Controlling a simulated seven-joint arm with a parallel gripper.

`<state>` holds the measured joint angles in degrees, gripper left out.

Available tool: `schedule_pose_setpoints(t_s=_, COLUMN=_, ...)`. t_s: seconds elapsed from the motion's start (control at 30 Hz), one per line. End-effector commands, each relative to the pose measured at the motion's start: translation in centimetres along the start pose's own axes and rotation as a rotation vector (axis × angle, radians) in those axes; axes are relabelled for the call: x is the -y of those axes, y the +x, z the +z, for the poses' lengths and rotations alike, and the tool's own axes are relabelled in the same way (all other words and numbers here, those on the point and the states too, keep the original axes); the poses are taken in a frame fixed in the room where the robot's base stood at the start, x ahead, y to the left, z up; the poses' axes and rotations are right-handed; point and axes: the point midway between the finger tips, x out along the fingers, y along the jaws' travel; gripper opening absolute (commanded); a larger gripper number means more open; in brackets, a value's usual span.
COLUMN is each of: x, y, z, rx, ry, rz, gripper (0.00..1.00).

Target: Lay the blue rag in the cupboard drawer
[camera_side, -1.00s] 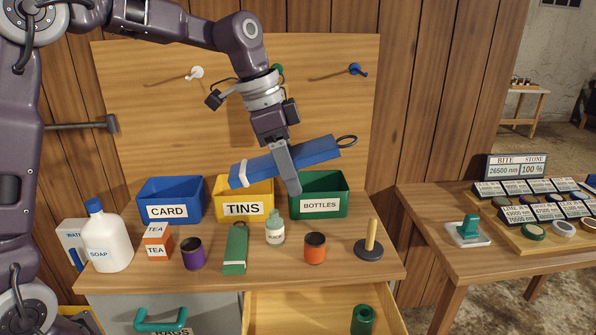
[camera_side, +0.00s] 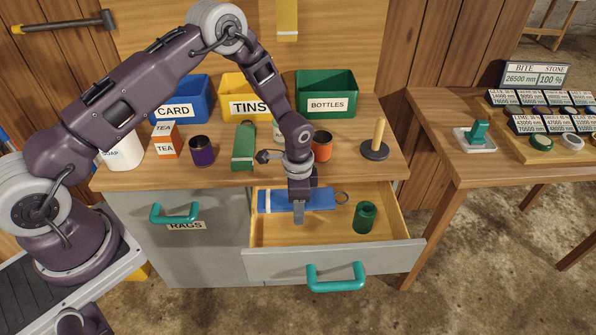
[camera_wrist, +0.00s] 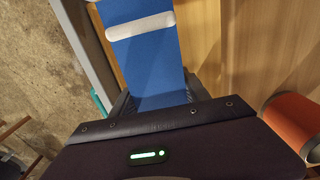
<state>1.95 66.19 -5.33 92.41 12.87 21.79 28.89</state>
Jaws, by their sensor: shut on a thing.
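The blue rag (camera_side: 322,200) is a flat, folded blue strip with a pale band near its left end and a dark ring at its right end. It lies level within the open drawer (camera_side: 385,239), towards the back. I cannot tell whether it touches the drawer floor. My gripper (camera_side: 298,214) points down over the drawer, shut on the rag near its middle.
A green cylinder (camera_side: 365,217) stands in the drawer, right of the rag. The drawer's front right is bare.

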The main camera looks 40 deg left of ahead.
Motion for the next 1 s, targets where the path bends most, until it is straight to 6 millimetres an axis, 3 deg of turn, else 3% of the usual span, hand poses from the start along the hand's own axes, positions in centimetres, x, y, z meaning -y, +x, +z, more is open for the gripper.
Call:
schedule_pose_setpoints(t_s=0.1, x=0.0, y=0.8, z=0.0, rx=0.004, ry=0.000, rz=-0.001, gripper=0.14)
schedule_pose_setpoints(t_s=0.47, x=0.0, y=1.0, z=-0.1, rx=0.001, ry=0.001, rz=0.003, gripper=0.14)
schedule_pose_setpoints(t_s=1.0, x=0.0, y=7.8, z=0.0, rx=0.001, ry=0.001, rz=0.003, gripper=0.14)
